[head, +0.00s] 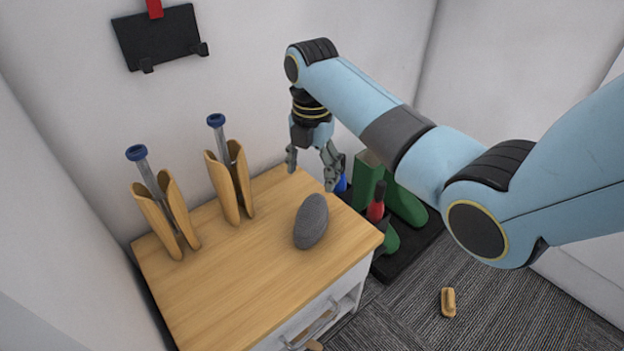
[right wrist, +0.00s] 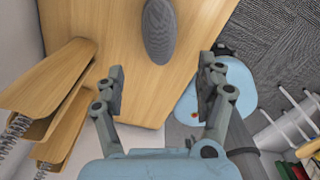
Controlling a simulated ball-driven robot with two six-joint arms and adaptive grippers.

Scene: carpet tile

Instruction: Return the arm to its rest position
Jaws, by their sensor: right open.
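My right arm (head: 365,100), light blue with dark joints, reaches in from the right in the head view. My right gripper (head: 311,180) points down above the far right part of the wooden cabinet top (head: 215,290). It is open and empty. In the right wrist view the gripper (right wrist: 160,88) shows its two fingers wide apart. A grey oval stone-like object (head: 311,221) lies on the cabinet top, in front of the gripper and apart from it. It also shows in the right wrist view (right wrist: 160,30), beyond the fingertips. My left gripper is not in view.
Two wooden holders with blue-capped metal rods (head: 165,215) (head: 232,185) stand along the cabinet's back. Green boots (head: 405,205) and a red-handled item (head: 376,207) stand on a dark tray at right. A small tan object (head: 448,302) lies on the carpet. Walls close in behind.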

